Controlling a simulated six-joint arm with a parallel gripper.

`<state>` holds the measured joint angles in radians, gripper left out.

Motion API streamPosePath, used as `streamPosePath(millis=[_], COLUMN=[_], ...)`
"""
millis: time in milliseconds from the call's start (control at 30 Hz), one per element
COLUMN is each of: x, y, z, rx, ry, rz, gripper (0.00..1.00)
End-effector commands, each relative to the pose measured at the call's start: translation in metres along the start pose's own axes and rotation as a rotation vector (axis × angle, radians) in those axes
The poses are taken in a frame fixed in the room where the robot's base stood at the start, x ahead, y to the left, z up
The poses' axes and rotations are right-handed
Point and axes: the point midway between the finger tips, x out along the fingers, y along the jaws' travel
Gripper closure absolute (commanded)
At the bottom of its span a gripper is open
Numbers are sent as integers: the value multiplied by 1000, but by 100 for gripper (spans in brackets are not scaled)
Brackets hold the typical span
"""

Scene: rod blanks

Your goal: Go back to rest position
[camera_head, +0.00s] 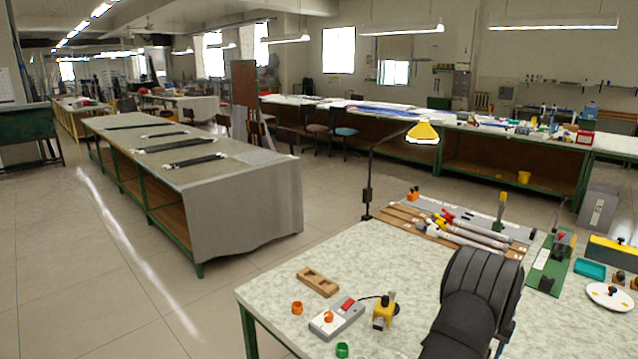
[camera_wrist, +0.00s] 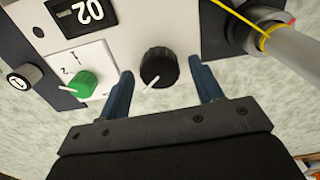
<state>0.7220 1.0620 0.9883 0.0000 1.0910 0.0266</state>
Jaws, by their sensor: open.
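My gripper (camera_wrist: 160,78) shows in the wrist view with two blue fingers spread apart. A black knob (camera_wrist: 158,66) with a white pointer appears between the fingertips, with a gap on each side. I cannot tell how far the tips are above it. In the head view my dark arm reaches over the right of the table (camera_head: 310,255); the fingers are hidden there.
A grey rod (camera_wrist: 290,45) with a yellow band lies close right of the gripper. In the head view, several rods (camera_head: 470,236) lie on a rack behind my arm.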

Motion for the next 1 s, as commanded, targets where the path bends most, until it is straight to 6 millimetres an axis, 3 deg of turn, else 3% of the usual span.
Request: streamPosePath(millis=[33,467,1000], x=[12,6,-107], y=[0,0,0], z=[1,0,-1], rx=[0,364,354], ry=[-5,1,3], rz=[0,0,-1], gripper=[40,40,40])
